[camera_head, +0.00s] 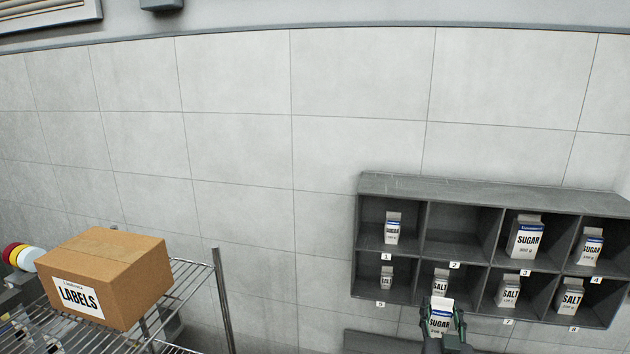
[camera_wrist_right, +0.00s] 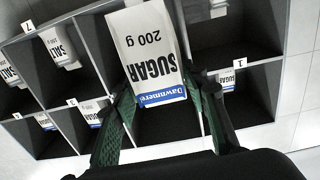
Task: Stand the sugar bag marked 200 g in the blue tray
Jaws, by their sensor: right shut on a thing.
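The sugar bag marked 200 g (camera_wrist_right: 148,45) is white with a blue Dawnmere band and appears upside down in the wrist view. My right gripper (camera_wrist_right: 160,105) is shut on it, with green fingers on either side. In the head view the held sugar bag (camera_head: 440,322) and the right gripper (camera_head: 442,330) are at the bottom, in front of the lower row of the grey shelf unit. The bag looks clear of the shelf. The blue tray is not in view. My left gripper is not in view.
The grey shelf unit (camera_head: 490,189) has numbered compartments. Sugar bags stand in compartments 1 (camera_head: 392,229), 3 (camera_head: 526,238) and 4 (camera_head: 592,246); compartment 2 (camera_head: 462,230) is empty. The lower row holds salt bags. A cardboard labels box (camera_head: 105,272) sits on a wire rack (camera_head: 190,290) at left.

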